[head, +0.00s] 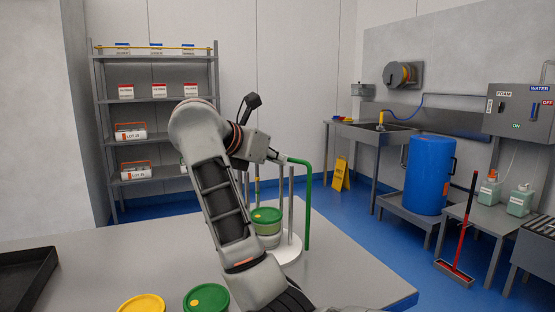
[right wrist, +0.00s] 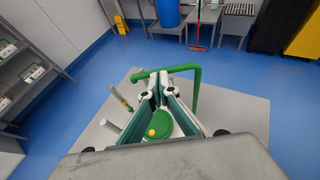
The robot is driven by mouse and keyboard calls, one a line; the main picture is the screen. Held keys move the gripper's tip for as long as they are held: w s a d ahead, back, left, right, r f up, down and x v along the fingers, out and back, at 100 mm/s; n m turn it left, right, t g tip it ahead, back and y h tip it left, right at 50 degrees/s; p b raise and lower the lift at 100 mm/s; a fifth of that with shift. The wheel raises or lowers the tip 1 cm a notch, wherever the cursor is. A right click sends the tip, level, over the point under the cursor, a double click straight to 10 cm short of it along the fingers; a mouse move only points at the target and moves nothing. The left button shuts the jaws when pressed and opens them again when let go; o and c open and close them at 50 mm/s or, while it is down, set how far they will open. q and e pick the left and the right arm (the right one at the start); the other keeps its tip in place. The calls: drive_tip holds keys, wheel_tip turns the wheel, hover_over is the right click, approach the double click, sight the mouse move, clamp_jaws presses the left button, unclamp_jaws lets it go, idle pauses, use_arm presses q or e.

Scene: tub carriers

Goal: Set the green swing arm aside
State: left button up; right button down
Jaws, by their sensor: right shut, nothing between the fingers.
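The green swing arm (head: 308,205) is a bent green bar at the right side of the tub carrier (head: 290,253). Its upright stands on the right, and its top bar reaches left toward my right gripper (head: 281,159). The carrier has a white base, thin posts and a green-lidded tub (head: 267,216) between them. In the right wrist view, the gripper's fingers (right wrist: 157,88) meet at the tips with nothing between them. The swing arm's top bar (right wrist: 182,69) passes just beyond these tips; I cannot tell whether they touch. My left gripper is out of view.
On the grey table (head: 110,262) stand a yellow-lidded tub (head: 142,304) and another green-lidded tub (head: 206,298), near my right arm. A black tray (head: 22,282) lies at the left. The table's middle left is bare. Shelves (head: 157,98) and a blue barrel (head: 428,175) stand beyond.

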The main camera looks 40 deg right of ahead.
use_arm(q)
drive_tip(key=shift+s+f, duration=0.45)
use_arm(e)
drive_tip(key=shift+w+d, duration=0.2)
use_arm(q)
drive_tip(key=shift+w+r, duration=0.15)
use_arm(e)
drive_tip(key=shift+w+d, duration=0.1)
drive_tip(key=shift+d, duration=0.05)
